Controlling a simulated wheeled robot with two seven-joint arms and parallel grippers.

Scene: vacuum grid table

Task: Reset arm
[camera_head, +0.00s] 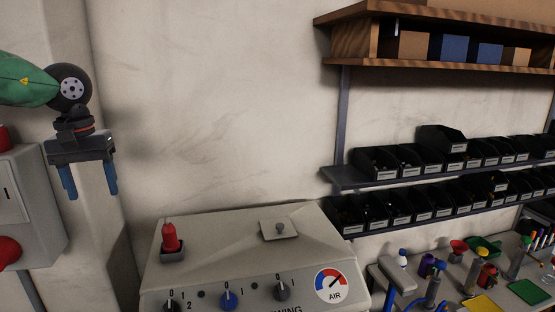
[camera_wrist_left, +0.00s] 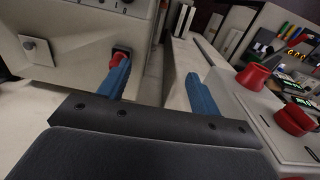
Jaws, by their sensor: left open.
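My left gripper (camera_head: 90,182) hangs from the green arm at the upper left of the head view, with its two blue fingers pointing down. The fingers are apart with nothing between them. In the left wrist view the left gripper (camera_wrist_left: 160,85) also shows open and empty. My right gripper is in neither view.
A grey control box (camera_head: 245,250) with a red switch (camera_head: 170,238), knobs and an AIR gauge (camera_head: 331,285) stands at the lower middle. A grey box with red buttons (camera_head: 8,250) is at the left edge. Shelves of black bins (camera_head: 375,162) line the right. The wall between is bare.

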